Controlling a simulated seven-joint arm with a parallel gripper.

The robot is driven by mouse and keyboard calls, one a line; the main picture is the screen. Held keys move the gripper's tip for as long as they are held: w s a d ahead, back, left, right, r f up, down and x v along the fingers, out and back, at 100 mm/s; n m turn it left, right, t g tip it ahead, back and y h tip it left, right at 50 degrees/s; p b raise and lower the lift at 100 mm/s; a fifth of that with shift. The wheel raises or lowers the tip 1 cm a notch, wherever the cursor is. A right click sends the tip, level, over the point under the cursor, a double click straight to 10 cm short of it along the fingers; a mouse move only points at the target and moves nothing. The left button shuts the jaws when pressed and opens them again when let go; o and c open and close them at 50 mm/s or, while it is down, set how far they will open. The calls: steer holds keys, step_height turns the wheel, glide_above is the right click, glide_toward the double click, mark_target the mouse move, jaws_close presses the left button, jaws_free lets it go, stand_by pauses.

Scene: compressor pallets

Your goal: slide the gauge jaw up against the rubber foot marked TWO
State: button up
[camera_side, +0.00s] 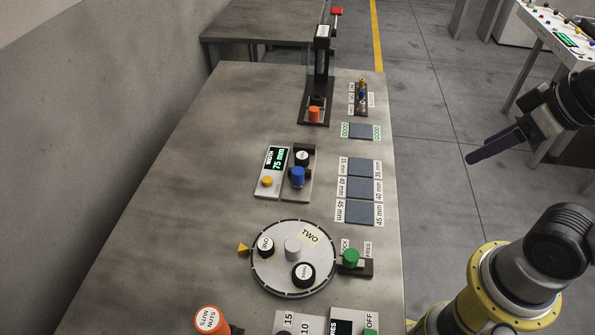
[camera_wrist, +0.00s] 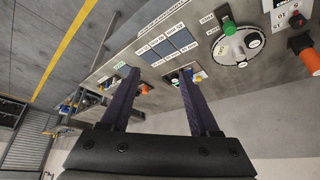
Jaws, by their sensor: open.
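The gauge (camera_side: 270,183) sits mid-bench in the side view, its green display reading 75 mm. A yellow knob (camera_side: 267,181) is on its display part. The blue knob (camera_side: 297,176) appears to be on its sliding jaw. A black rubber foot (camera_side: 302,157) with a white top label stands in the gauge, beyond the blue knob; its label is too small to read surely. In the wrist view the gauge is partly hidden by the right finger. My gripper (camera_wrist: 158,71) is open and empty. In the side view it (camera_side: 474,158) hangs off the bench's right side, away from the gauge.
A round turntable (camera_side: 271,284) marked TWO carries two black feet and a grey knob. A green knob (camera_side: 351,257) stands right of it. Dark pads (camera_side: 363,188) with mm labels line the right edge. A tall press (camera_side: 321,70) with an orange part stands at the back. The bench's left side is clear.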

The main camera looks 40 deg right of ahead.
steer(key=shift+n, duration=0.3)
steer(key=shift+c, duration=1.2)
steer(key=shift+d+r+n, duration=0.15)
steer(key=shift+n, duration=0.35)
steer(key=shift+c, duration=1.2)
steer(key=w+r+n, duration=0.1)
steer(key=w+d+r+n, duration=0.1)
steer(key=shift+r+n+h, duration=0.3)
steer(key=shift+n, duration=0.1)
jaws_close()
steer(key=n+g+h, duration=0.2)
steer(key=n, duration=1.6)
glide_above(298, 174)
steer(key=s+a, duration=0.1)
steer(key=s, duration=0.3)
step_height(298, 174, down, 7)
steer(key=s+a+f+n+g+h, duration=0.1)
steer(key=s+a+f+n, duration=0.15)
steer(key=a+f, duration=0.6)
steer(key=x, duration=1)
steer(key=shift+w+d, duration=0.25)
steer(key=shift+d, duration=0.1)
steer(key=shift+w+d, duration=0.6)
steer(key=shift+d, duration=0.2)
steer(key=shift+w+d, duration=0.6)
steer(key=shift+d, duration=0.2)
